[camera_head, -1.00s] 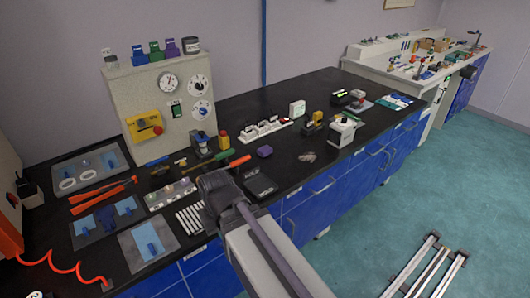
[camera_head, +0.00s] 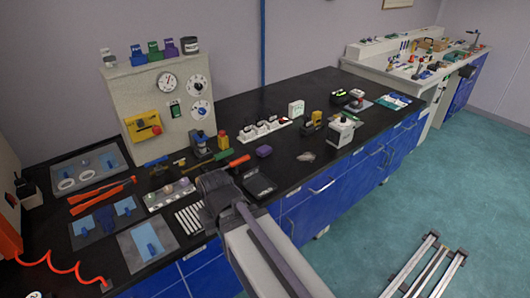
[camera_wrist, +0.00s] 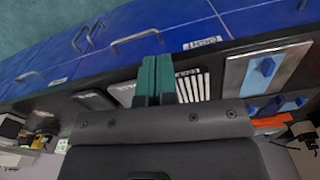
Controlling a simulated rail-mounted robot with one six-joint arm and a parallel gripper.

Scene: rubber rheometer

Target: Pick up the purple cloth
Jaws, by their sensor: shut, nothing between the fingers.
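A small purple bundle (camera_head: 264,151), which looks like the purple cloth, lies on the black bench top just right of a red-and-green handled tool. My gripper (camera_wrist: 156,80) shows in the wrist view with its two green fingers together and nothing between them. In the head view my arm's end hangs over the bench's front edge, left of and nearer than the purple bundle and apart from it. The fingertips are hidden there. I cannot make out the purple bundle in the wrist view.
A black tray (camera_head: 258,184) lies in front of the bundle and white strips (camera_head: 190,217) left of my arm. A red-and-green handled tool (camera_head: 238,161) lies close left of the bundle. A white device (camera_head: 342,131) stands to the right. Blue drawers with handles (camera_wrist: 140,38) front the bench.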

